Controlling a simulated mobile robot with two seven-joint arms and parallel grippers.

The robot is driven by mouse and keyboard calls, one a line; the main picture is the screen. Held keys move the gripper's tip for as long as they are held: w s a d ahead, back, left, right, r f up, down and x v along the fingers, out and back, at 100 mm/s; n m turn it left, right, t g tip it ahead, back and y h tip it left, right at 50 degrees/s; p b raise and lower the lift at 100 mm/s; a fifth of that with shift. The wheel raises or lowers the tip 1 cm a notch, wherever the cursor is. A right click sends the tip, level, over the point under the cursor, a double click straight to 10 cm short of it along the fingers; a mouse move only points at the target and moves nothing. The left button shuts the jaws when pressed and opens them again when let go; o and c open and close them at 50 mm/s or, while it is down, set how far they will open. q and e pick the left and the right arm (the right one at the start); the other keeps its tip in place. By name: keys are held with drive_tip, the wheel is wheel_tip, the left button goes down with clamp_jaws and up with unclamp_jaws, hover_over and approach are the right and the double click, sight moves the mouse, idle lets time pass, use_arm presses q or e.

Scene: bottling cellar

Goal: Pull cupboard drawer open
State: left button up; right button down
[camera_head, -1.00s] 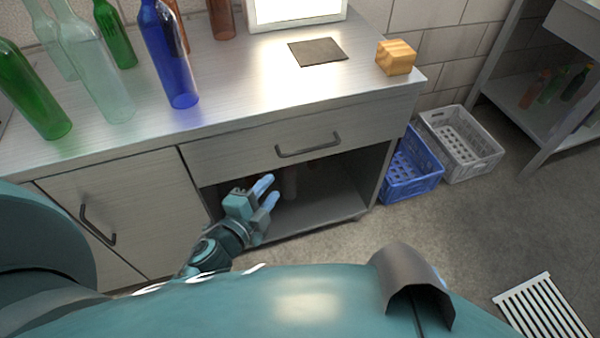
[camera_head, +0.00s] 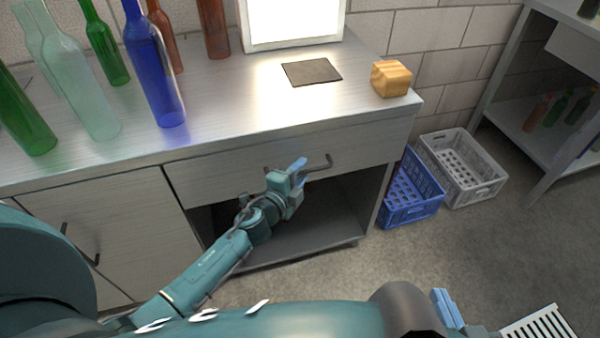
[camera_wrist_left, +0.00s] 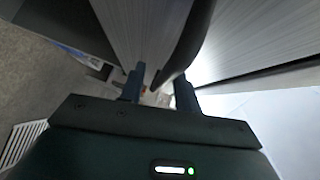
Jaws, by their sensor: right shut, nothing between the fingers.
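The cupboard drawer (camera_head: 365,141) is a pale grey front under the worktop, and it looks closed. Its dark bar handle (camera_head: 325,162) is partly hidden behind my left gripper (camera_head: 299,170). My left gripper is at the handle's middle and left part. In the left wrist view, the two fingers of my left gripper (camera_wrist_left: 160,92) are apart, with the dark handle (camera_wrist_left: 190,45) running between them; I cannot tell whether they touch it. My right gripper (camera_head: 448,308) is low at the right, partly hidden by my own body, shut and empty.
Glass bottles, including a blue one (camera_head: 152,70), stand on the worktop (camera_head: 235,100) at left. A wooden block (camera_head: 391,78) and a dark square plate (camera_head: 311,72) lie at right. Below the drawer is an open shelf (camera_head: 320,215). Blue (camera_head: 410,195) and grey (camera_head: 462,165) crates stand beside the cupboard.

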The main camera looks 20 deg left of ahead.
use_arm(q)
drive_tip(key=shift+w+d, duration=0.1)
drive_tip(key=shift+w, duration=0.15)
clamp_jaws()
idle(0.5)
